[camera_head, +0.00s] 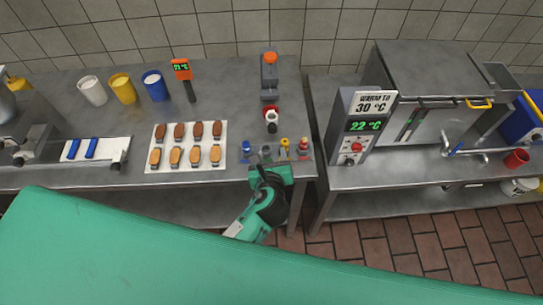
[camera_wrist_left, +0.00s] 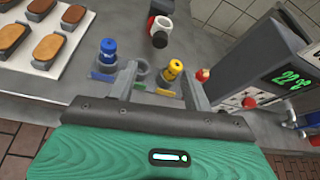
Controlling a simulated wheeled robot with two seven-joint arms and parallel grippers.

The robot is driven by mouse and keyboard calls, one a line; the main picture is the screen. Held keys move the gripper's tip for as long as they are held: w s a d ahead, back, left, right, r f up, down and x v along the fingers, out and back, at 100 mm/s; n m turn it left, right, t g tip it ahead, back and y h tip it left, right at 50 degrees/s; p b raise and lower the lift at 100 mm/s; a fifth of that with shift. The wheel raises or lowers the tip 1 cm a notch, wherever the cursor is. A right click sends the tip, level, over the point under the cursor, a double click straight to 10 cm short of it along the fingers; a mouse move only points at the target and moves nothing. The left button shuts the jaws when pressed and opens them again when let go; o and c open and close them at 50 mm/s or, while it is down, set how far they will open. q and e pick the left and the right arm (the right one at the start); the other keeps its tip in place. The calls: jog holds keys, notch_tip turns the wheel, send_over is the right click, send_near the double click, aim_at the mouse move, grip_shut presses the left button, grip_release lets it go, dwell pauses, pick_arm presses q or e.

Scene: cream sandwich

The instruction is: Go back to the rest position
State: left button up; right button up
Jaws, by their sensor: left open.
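My left gripper (camera_head: 268,166) is at the front edge of the left counter, in front of a row of small coloured-top items. In the left wrist view its fingers (camera_wrist_left: 162,82) are open with nothing held between them. Beyond the fingers are an empty grey ring (camera_wrist_left: 142,70) and a yellow-topped item (camera_wrist_left: 172,70). A blue-topped item (camera_wrist_left: 108,52) stands left of the fingers, and a red-topped one (camera_head: 303,147) stands at the right end of the row. My right gripper is not in view.
A white tray (camera_head: 187,166) holds two rows of brown and tan pieces. A dispenser-like stand (camera_head: 270,75) is behind the row. Cups (camera_head: 123,88) stand at the back left. A machine reading 22 °C (camera_head: 362,125) stands right, across a gap between counters.

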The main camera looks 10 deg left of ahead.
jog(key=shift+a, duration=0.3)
pick_arm(q)
jog(key=s+a+f+n+g, duration=0.4)
jog(key=s+a+n, duration=0.5)
jog(key=n, duration=0.6)
jog(key=s+a+r+n+g+h, duration=0.2)
jog(key=s+n+g, duration=0.1)
jog(key=s+n, duration=0.4)
jog(key=s+a+r+n+g+h, duration=0.1)
jog(key=s+a+r+n+g, duration=0.15)
jog(key=s+n, duration=0.4)
notch_tip(320, 180, down, 32)
jog(key=g+b, duration=0.2)
jog(key=s+a+f+b, duration=0.1)
jog(key=s+a+f, duration=0.1)
jog(key=s+f, duration=1.7)
notch_tip(320, 180, down, 3)
jog(key=shift+s+a+f+g, duration=0.2)
jog(key=shift+s+a+g, duration=0.15)
jog(key=shift+g, duration=0.1)
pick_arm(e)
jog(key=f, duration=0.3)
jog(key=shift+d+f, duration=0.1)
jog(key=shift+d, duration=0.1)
